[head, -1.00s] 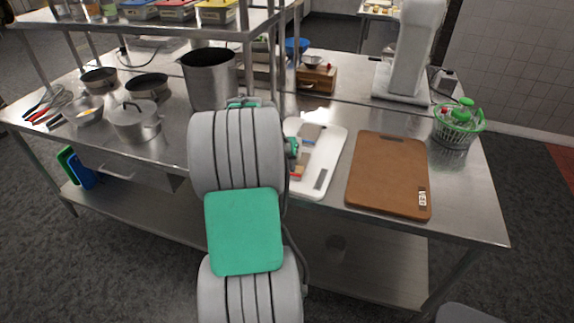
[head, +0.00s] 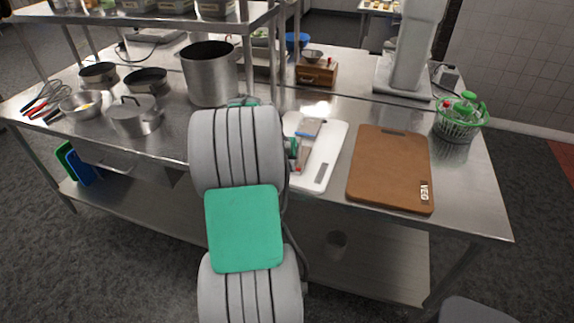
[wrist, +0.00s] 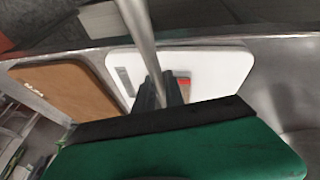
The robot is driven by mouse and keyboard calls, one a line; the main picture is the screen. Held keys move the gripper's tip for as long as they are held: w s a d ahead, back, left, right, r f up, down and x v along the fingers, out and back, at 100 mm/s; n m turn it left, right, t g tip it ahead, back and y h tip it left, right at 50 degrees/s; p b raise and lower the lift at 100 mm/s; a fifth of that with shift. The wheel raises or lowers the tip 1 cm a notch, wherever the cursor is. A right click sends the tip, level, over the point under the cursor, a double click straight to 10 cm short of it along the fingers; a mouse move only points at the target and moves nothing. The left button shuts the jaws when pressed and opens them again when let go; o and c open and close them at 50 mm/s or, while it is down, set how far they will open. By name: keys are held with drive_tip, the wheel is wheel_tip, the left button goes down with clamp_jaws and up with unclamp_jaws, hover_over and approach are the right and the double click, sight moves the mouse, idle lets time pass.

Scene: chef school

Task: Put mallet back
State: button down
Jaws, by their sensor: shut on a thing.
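My gripper (wrist: 161,88) is shut on a thin grey metal rod in the wrist view. This rod appears to be the handle of the mallet (wrist: 142,32). It runs up past the top edge of that view, so its far end is out of sight. The gripper is over or near the white cutting board (head: 334,138), which also shows behind the fingers in the wrist view (wrist: 215,70). In the head view my arm hides most of the gripper, and I cannot make out the mallet there.
A brown cutting board (head: 388,170) lies right of the white one. A small grey-and-brown item (head: 311,127) lies on the white board. A tall pot (head: 209,78) and a lidded pot (head: 134,115) stand left. A green basket (head: 458,122) and a wooden box (head: 317,73) stand farther right and back.

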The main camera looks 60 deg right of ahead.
wheel_tip(320, 180, up, 5)
drive_tip(key=shift+r+p, duration=0.1)
drive_tip(key=shift+p, duration=1)
drive_tip(key=shift+w, duration=0.15)
